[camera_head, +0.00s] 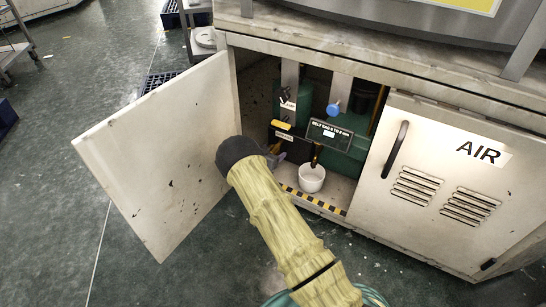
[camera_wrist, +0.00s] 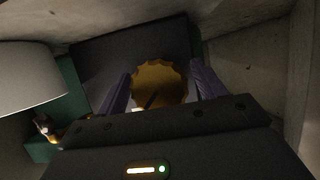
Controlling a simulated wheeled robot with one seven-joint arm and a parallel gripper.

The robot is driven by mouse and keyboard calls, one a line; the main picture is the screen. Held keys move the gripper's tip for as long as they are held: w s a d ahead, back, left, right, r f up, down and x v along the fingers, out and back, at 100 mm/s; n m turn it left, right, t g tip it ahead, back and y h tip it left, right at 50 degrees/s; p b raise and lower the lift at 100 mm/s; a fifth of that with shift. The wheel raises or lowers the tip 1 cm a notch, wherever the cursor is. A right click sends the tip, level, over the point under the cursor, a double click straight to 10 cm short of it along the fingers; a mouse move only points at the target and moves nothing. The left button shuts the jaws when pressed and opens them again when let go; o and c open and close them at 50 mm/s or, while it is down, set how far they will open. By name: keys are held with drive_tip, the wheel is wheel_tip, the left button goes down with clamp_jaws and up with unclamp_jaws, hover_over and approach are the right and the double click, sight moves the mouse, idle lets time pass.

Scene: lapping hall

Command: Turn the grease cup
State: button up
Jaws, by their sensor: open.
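In the wrist view a round brass-yellow cap with a scalloped rim (camera_wrist: 159,82), which looks like the grease cup, faces me in front of a dark panel. A dark pointer or slot shows at its lower part. My gripper (camera_wrist: 157,85) is open, with one purple finger on each side of the cap. I cannot tell whether the fingers touch it. In the head view my gripper (camera_head: 273,157) reaches into the open cabinet at its lower left. My arm and wrist hide the cap there.
The open cabinet door (camera_head: 160,150) stands to the left of my arm. A white pot (camera_head: 311,178) stands on the cabinet floor, right of my gripper. A blue knob (camera_head: 334,108), a yellow handle (camera_head: 282,124) and a black label plate (camera_head: 329,134) are above. The AIR door (camera_head: 440,190) is shut.

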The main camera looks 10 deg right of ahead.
drive_tip(key=shift+w+d+f, duration=0.15)
drive_tip(key=shift+w+d, duration=0.1)
drive_tip(key=shift+w, duration=0.05)
drive_tip(key=shift+c, duration=0.4)
drive_tip(key=c, duration=0.9)
drive_tip(key=shift+p, duration=0.3)
drive_tip(key=m+t+y+p, duration=0.1)
drive_tip(key=m+p, duration=0.1)
drive_tip(key=m, duration=0.1)
drive_tip(key=shift+t+p, duration=0.3)
drive_tip(key=m+t+y+p, duration=0.1)
drive_tip(key=m+p, duration=0.1)
drive_tip(key=m, duration=0.1)
drive_tip(key=shift+t+y, duration=0.3)
